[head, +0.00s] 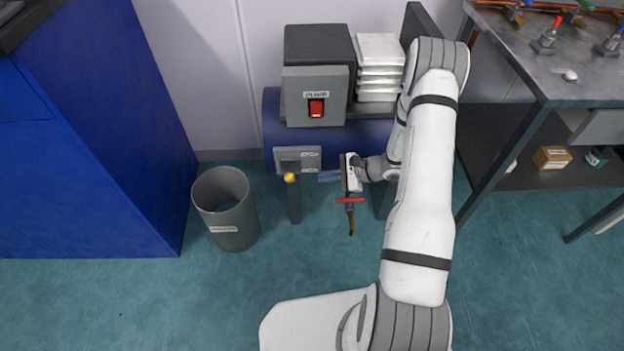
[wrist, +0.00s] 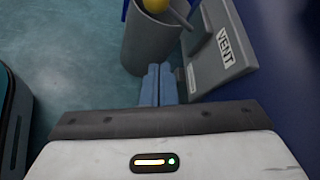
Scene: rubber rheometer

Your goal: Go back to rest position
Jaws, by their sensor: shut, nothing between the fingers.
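My gripper (head: 329,176) is in front of the blue machine, with its fingers pointing left in the head view. In the wrist view my gripper (wrist: 158,88) has its two blue-grey fingers side by side, closed and with nothing between them. The knob also shows at the top of the wrist view (wrist: 155,4). A grey panel (wrist: 218,66) labelled VENT is right of the fingers in the wrist view.
A grey bin (head: 226,210) stands left of the lever. The machine (head: 334,134) carries a red switch (head: 316,108) and stacked white trays (head: 378,75). A red bar (head: 350,200) shows just below my gripper. A metal bench (head: 540,80) is at right, a blue cabinet (head: 90,130) at left.

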